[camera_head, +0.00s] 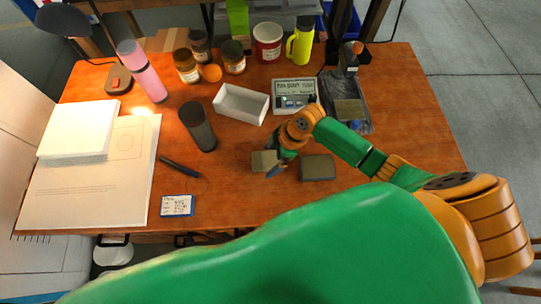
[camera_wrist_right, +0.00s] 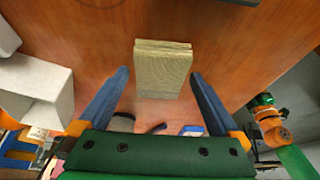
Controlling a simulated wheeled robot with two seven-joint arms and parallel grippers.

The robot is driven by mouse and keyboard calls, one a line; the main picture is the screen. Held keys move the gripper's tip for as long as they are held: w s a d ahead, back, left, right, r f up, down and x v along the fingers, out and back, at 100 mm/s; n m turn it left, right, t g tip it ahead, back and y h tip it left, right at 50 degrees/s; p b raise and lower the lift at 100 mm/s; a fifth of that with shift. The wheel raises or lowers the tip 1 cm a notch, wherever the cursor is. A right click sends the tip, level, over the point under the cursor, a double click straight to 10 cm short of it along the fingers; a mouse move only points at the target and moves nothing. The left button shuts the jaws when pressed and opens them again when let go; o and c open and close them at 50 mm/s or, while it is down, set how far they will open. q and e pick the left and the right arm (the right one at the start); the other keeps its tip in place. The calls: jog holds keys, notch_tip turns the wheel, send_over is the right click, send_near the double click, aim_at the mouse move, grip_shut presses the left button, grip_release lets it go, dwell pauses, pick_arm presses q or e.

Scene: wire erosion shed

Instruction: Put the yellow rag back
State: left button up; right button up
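The yellow rag, a folded olive-tan pad (camera_head: 264,160), lies on the wooden table near its middle. It also shows in the right wrist view (camera_wrist_right: 163,70), just past and between my fingertips. My right gripper (camera_head: 279,165) is at the rag's right side in the head view. In the wrist view its two blue fingers (camera_wrist_right: 160,75) are spread, one on each side of the rag, with a gap at both. Whether the fingertips reach down to the rag's height is hard to tell. My left gripper is not in view.
A grey-green pad (camera_head: 318,168) lies close right of the rag. A dark tray (camera_head: 362,124) holds another pad (camera_head: 349,110) and a blue item. The front right tabletop is clear.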

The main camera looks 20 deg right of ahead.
jog(key=shift+r, duration=0.25)
jog(key=p+v, duration=0.1)
jog(key=v, duration=1)
jog(key=shift+d+r, duration=0.2)
jog(key=shift+r, duration=0.15)
jog(key=shift+s, duration=0.1)
